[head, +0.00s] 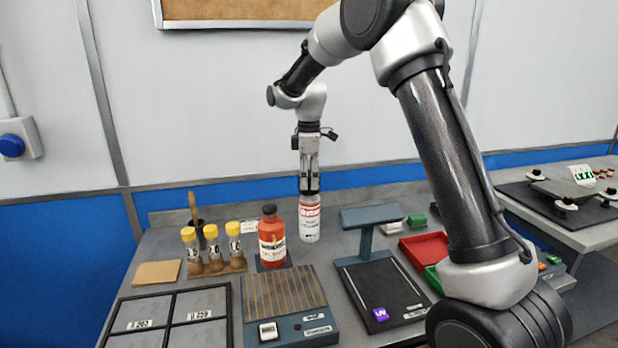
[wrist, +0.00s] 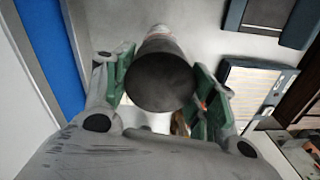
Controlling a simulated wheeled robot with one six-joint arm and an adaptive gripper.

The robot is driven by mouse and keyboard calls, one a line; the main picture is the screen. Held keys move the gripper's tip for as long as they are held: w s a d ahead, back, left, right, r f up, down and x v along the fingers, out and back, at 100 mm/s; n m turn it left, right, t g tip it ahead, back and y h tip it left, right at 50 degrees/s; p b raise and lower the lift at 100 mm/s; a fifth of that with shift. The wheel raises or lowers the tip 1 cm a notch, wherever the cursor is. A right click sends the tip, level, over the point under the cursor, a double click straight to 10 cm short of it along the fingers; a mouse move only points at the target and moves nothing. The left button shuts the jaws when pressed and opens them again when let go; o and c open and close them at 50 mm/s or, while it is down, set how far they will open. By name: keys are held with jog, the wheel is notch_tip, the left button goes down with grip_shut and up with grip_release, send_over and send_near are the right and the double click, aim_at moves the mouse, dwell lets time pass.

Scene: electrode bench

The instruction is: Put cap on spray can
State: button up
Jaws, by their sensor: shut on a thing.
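The spray can (head: 309,220) stands upright at the back of the bench, white with a red band. My gripper (head: 309,187) points straight down right above it. In the wrist view the green finger pads are on either side of a dark round cap (wrist: 163,82), and the gripper is shut on it. The can's pale and red side (wrist: 160,36) shows just beyond the cap. The cap is in line with the can's top; I cannot tell whether it is seated or only touching. In the head view the fingers largely hide the cap.
A red bottle (head: 271,240) with a dark cap stands close to the left of the can. Several yellow-capped vials (head: 235,246) stand further left. A grey stand (head: 370,217) is to the right, with a red tray (head: 425,249) beyond it.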

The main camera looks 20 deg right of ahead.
dwell(0.4)
jog(key=o, duration=0.8)
jog(key=o, duration=0.4)
jog(key=shift+r, duration=3.5)
grip_shut()
